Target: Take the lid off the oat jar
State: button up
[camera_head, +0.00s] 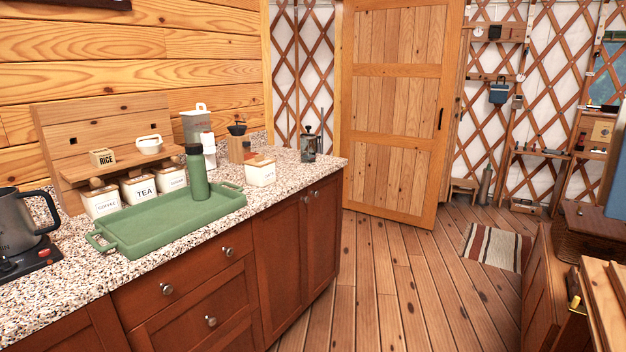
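The oat jar (261,175) is a square white canister with dark, barely legible lettering. It stands upright on the speckled counter, to the right of the green tray. Its light wooden lid (260,160) sits on top of it and has a small knob. My gripper is not in this view, so its state does not show.
The green tray (150,239) holds a green bottle (196,172). Coffee (101,202), tea (140,189) and sugar (172,178) canisters stand behind it, below a wooden shelf. A kettle (20,225) is at left, a french press (308,147) at the counter's far end. The floor ahead is open.

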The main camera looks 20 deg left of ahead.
aim_at(260, 162)
jog(key=u, duration=0.3)
jog(key=i, duration=1.25)
jog(key=u, duration=0.7)
jog(key=i, duration=2)
jog(key=u, duration=0.35)
